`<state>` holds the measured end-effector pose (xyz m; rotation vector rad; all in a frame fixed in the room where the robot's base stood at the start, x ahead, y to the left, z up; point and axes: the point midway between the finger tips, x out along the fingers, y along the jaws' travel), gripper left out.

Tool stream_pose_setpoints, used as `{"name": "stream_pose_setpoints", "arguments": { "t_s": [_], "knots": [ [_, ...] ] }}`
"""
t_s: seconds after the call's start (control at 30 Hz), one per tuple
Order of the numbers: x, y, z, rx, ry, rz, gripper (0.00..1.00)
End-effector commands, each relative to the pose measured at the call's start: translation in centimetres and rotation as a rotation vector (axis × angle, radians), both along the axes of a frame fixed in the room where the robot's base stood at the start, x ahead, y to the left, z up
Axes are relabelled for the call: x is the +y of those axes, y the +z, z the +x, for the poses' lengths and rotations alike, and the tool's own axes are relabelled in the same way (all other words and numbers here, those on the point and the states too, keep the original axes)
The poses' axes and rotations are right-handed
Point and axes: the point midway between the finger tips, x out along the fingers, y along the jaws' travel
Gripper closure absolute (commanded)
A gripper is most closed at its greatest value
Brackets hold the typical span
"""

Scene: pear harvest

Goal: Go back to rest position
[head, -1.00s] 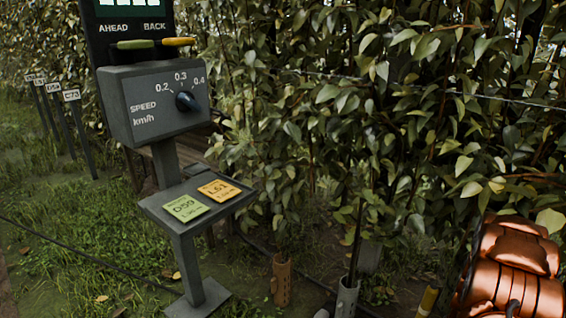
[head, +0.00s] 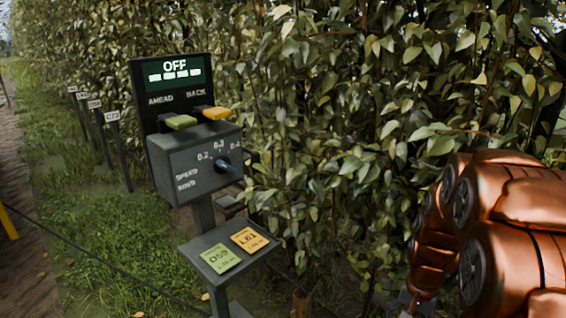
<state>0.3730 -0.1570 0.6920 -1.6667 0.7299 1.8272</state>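Whether the gripper holds anything is hidden.
A control post stands left of centre. Its screen (head: 174,69) reads OFF, above a green lever (head: 180,122), a yellow lever (head: 215,113) and a speed knob (head: 228,167). A tray (head: 215,277) holds two cards. A leafy hedge (head: 330,130) fills the back. Grass and a path lie left.

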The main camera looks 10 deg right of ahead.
Motion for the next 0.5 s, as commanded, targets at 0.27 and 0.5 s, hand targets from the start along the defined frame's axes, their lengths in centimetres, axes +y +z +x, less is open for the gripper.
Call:
{"name": "stream_pose_setpoints", "arguments": {
  "t_s": [0.27, 0.5],
  "knots": [
    [6.5, 11.6, -3.8, 0.01, 0.233, 0.018, 0.2],
    [11.0, 19.5, -8.4, 0.025, 0.434, 0.032, 0.2]
  ]
}}
